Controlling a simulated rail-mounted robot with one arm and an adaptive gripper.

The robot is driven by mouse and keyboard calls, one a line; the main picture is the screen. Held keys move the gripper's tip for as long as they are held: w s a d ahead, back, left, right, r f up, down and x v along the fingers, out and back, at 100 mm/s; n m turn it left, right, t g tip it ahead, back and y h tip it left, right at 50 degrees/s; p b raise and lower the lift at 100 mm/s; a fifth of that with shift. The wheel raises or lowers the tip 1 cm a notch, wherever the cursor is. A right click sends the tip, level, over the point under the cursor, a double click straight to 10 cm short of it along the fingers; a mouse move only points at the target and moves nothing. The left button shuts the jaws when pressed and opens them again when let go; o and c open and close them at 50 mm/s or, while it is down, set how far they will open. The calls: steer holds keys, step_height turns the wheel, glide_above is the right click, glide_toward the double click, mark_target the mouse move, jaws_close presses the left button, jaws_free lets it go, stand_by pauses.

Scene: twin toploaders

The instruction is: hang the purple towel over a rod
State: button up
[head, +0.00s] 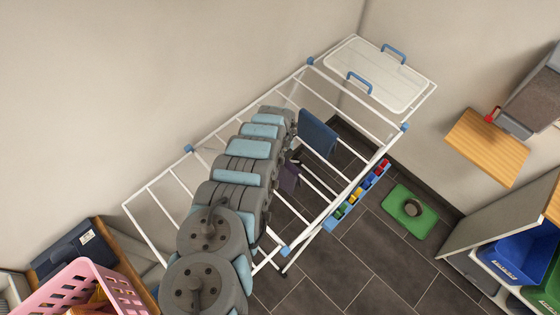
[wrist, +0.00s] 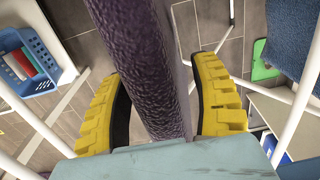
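The purple towel (head: 289,178) hangs at the drying rack (head: 163,188), close under the end of my arm in the head view. In the wrist view the purple towel (wrist: 155,70) runs edge-on between the two yellow fingers of my gripper (wrist: 160,77). My arm covers much of the rack's middle rods in the head view.
A blue towel (head: 317,133) hangs on the rack right of the purple one. A white board with blue handles (head: 375,75) is at the far end. A blue tray of coloured items (head: 358,195) stands beside the rack. A green mat (head: 400,221) lies on the floor.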

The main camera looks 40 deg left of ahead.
steer(key=shift+r, duration=0.1)
steer(key=shift+r, duration=5.9)
